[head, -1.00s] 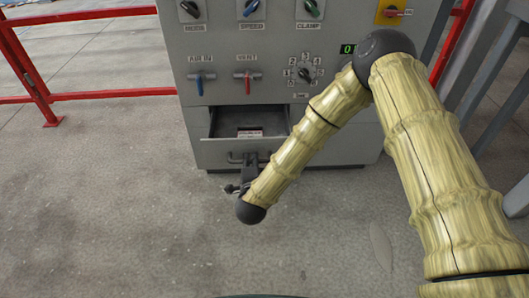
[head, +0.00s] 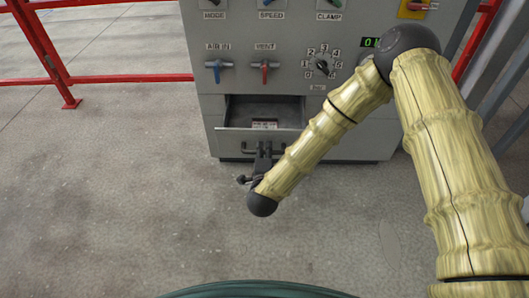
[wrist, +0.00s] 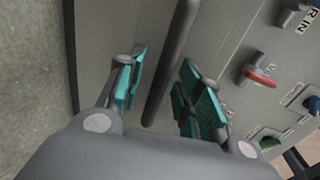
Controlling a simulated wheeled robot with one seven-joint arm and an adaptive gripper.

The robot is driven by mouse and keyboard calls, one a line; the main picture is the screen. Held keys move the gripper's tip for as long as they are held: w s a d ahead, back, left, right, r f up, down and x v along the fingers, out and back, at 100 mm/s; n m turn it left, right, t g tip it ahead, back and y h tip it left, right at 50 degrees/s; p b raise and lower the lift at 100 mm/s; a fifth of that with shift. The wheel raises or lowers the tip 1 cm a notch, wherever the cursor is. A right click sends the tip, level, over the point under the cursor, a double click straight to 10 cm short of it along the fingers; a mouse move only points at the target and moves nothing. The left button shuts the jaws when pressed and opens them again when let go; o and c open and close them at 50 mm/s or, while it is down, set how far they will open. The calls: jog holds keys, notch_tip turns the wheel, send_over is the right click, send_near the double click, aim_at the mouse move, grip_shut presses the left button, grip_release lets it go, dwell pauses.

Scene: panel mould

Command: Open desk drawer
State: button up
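The grey desk drawer (head: 232,139) in the lower part of the cabinet stands pulled out, with its inside and a small labelled item (head: 265,124) showing in the head view. Its bar handle (head: 250,150) is on the drawer front; the bar also shows in the wrist view (wrist: 172,65). My gripper (head: 264,155) is at the handle, partly hidden by my arm. In the wrist view my gripper (wrist: 165,98) has its teal finger pads apart, one on each side of the bar. Gaps show between the bar and both pads.
The grey cabinet (head: 215,105) carries a blue valve (head: 216,66), a red valve (head: 264,68) and a numbered dial (head: 322,66) above the drawer. A red rail (head: 130,79) stands to the left. The concrete floor (head: 120,190) before the cabinet is clear.

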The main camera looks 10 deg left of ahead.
jog(key=v, duration=1.1)
jog(key=shift+s, duration=0.3)
jog(key=shift+r, duration=0.1)
jog(key=s+d+f+n+g, duration=0.4)
jog(key=s+d+f+n, duration=0.15)
jog(key=f, duration=0.35)
jog(key=s+d+f+n+g, duration=0.45)
jog(key=s+d+f, duration=0.25)
jog(key=f, duration=0.2)
jog(key=s+d+f+n+g+h, duration=0.1)
jog(key=s+d+f+n+g, duration=0.15)
jog(key=s+d, duration=0.55)
jog(key=s+d+f+n+g, duration=0.2)
jog(key=s+d+n+g, duration=0.2)
jog(key=s+d, duration=0.45)
notch_tip(320, 180, up, 37)
jog(key=p, duration=3.6)
jog(key=shift+s+f+g, duration=0.15)
jog(key=shift+s+g, duration=0.15)
jog(key=shift+s, duration=0.15)
